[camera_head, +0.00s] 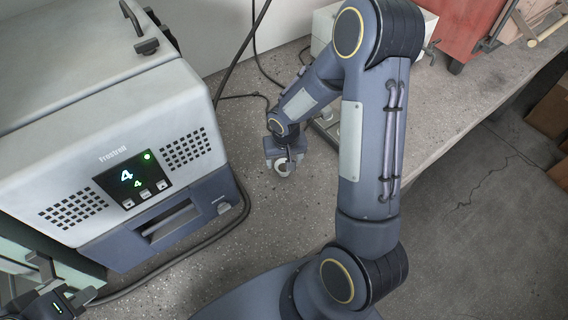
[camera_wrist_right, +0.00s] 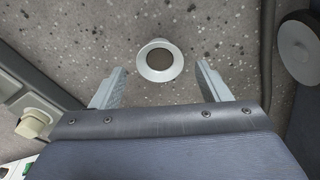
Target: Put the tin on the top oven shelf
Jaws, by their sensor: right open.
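A small round pale object with a brown centre (camera_wrist_right: 159,61) stands on the bench. I cannot tell for sure that it is the tin. My right gripper (camera_wrist_right: 160,85) is open, with one finger on each side and the object a little beyond the fingertips, apart from both. In the head view my right gripper (camera_head: 283,160) reaches down over the same pale object (camera_head: 284,169) and partly hides it. My left gripper (camera_head: 62,290) is at the lower left edge, partly cut off; its jaw state is unclear. No oven shelf can be made out.
A grey disc (camera_wrist_right: 303,47) is at the right of the wrist view. A red box (camera_head: 470,28) stands at the back right.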

